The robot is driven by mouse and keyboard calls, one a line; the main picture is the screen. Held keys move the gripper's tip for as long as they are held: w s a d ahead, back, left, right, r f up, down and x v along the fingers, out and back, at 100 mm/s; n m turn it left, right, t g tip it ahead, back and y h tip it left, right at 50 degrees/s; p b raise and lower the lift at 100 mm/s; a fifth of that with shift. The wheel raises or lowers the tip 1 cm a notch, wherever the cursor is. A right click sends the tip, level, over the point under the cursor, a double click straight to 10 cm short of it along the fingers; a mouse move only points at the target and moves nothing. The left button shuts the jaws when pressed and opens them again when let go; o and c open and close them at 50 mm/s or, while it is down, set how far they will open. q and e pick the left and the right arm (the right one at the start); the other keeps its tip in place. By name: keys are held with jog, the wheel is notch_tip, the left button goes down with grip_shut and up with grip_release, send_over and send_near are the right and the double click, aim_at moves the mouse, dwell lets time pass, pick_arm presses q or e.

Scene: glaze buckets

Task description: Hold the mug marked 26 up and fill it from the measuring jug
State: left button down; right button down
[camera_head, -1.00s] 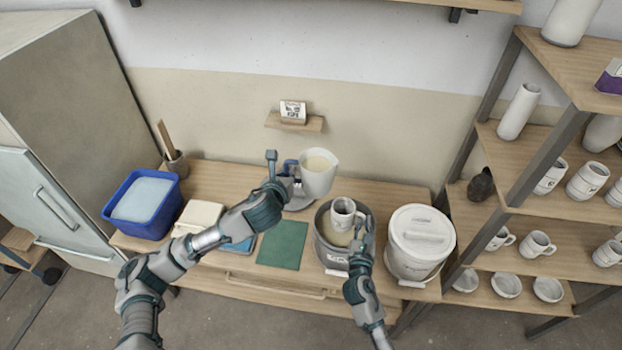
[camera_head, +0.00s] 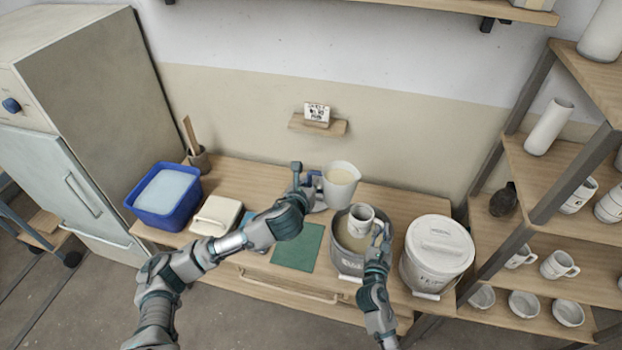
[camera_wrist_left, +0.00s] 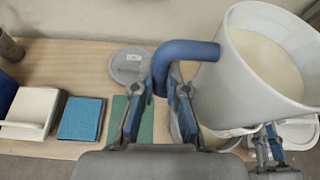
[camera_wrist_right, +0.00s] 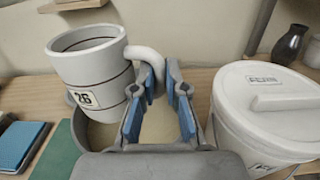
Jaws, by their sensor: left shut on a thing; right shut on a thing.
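The white mug marked 26 (camera_wrist_right: 92,72) hangs upright over the open glaze bucket (camera_head: 343,258), held by its handle in my right gripper (camera_wrist_right: 158,95). It also shows in the head view (camera_head: 361,218). My left gripper (camera_wrist_left: 160,95) is shut on the blue handle of the measuring jug (camera_wrist_left: 255,75), which holds pale cream liquid. In the head view the jug (camera_head: 340,188) is up and to the left of the mug, apart from it and roughly upright. The inside of the mug is mostly hidden in the right wrist view.
A lidded white bucket (camera_head: 437,255) stands right of the open bucket. A green mat (camera_head: 298,247), a cream container (camera_head: 217,215) and a blue tub (camera_head: 165,196) lie to the left. A shelf rack (camera_head: 520,215) with mugs and bowls stands at the right. A grey round lid (camera_wrist_left: 130,66) lies behind the mat.

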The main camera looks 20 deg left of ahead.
pick_arm(q)
jog(key=shift+f, duration=0.3)
jog(key=r+m, duration=0.1)
jog(key=a+r+m+y, duration=0.1)
jog(key=shift+r+y, duration=0.3)
dwell(0.4)
